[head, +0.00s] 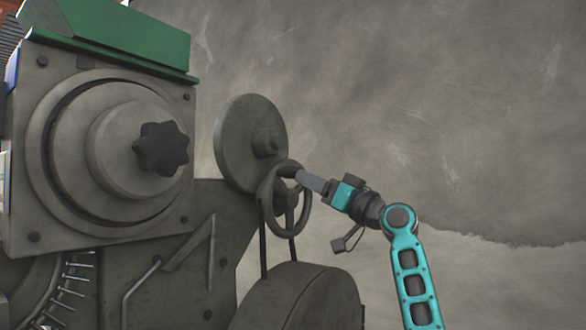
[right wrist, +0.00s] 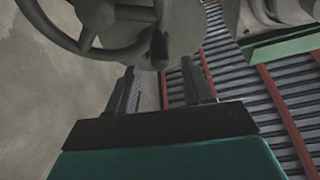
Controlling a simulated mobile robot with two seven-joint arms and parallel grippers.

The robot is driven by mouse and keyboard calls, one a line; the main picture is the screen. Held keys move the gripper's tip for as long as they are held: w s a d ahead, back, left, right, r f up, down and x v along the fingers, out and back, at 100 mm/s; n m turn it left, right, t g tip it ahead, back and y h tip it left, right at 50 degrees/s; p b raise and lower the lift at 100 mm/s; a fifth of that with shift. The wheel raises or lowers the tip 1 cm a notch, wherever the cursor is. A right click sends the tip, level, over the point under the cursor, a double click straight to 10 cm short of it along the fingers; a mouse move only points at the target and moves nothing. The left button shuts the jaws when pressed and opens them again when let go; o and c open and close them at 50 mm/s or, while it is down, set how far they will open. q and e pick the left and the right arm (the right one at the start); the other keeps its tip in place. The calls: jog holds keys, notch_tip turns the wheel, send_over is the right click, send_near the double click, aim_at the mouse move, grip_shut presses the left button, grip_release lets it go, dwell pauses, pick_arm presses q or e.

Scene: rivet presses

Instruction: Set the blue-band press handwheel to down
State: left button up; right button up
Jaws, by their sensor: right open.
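The handwheel (head: 288,199) is a dark grey spoked ring on the right side of the press (head: 110,160), below a round disc. In the right wrist view the handwheel (right wrist: 98,13) fills the upper left, with a dark handle knob (right wrist: 158,48) at its rim. My right gripper (head: 304,178) reaches in from the right to the upper rim. In the wrist view my right gripper (right wrist: 159,72) is open, with the knob just ahead of the gap between its fingers. I cannot tell if they touch. A blue strip (head: 12,72) shows at the press's left edge. My left gripper is not in view.
A large grey disc (head: 238,140) stands behind the handwheel, and a big rounded housing (head: 305,298) lies below it. A green cover (head: 130,40) tops the press. The space to the right, before the grey wall (head: 430,90), is clear.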

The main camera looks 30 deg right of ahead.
aim_at(293, 172)
jog(key=p+x, duration=0.1)
jog(key=x, duration=0.5)
jog(key=shift+w, duration=0.15)
grip_shut()
dwell(0.5)
